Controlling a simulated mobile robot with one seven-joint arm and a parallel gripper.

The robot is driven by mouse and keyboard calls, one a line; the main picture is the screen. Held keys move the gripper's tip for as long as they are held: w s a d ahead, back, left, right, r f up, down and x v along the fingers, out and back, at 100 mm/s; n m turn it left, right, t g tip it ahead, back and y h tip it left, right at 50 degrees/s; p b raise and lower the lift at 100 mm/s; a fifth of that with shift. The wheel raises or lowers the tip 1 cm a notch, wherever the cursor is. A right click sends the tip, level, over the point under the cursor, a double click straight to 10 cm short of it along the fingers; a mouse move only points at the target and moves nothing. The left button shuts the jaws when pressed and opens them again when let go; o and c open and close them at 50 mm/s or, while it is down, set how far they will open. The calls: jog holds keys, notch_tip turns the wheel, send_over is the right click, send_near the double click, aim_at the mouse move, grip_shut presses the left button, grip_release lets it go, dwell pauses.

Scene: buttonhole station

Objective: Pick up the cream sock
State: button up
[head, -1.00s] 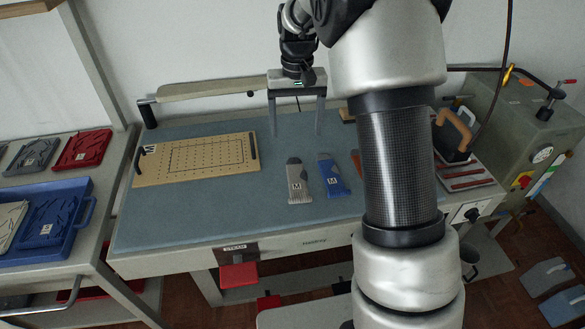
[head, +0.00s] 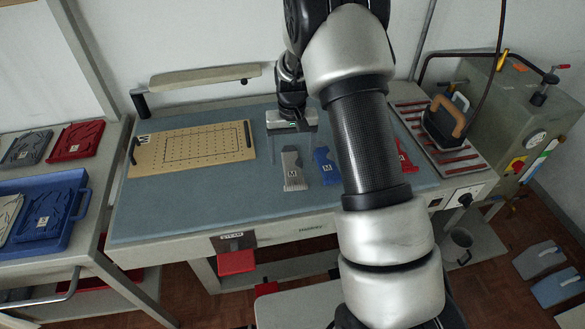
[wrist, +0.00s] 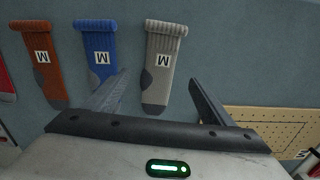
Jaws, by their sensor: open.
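The cream sock (head: 292,168) lies flat on the blue-grey table mat. It looks greyish cream with a grey heel and toe and a white M label. In the wrist view the cream sock (wrist: 164,45) points its toe toward me. My gripper (head: 293,151) is open and empty above the mat, just behind the sock's toe end in the head view. In the wrist view the gripper (wrist: 157,84) has its fingers spread to either side of the sock's toe, apart from it.
A blue sock (head: 325,166) lies close beside the cream one. An orange-brown sock (wrist: 42,60) is beyond it, mostly hidden behind my arm in the head view. A red item (head: 403,156) lies further right. A perforated board (head: 196,150) is left. A press (head: 452,118) stands right.

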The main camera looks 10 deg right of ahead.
aim_at(293, 168)
notch_tip(293, 168, down, 3)
jog(key=shift+d+f, duration=0.1)
jog(key=shift+f, duration=0.05)
jog(key=shift+c, duration=0.6)
jog(key=c, duration=1)
notch_tip(293, 168, up, 10)
jog(key=shift+n, duration=0.5)
jog(key=s, duration=0.4)
jog(key=s+p, duration=0.1)
jog(key=s, duration=0.3)
jog(key=s+r+p, duration=0.1)
jog(key=s, duration=0.2)
jog(key=shift+s, duration=0.4)
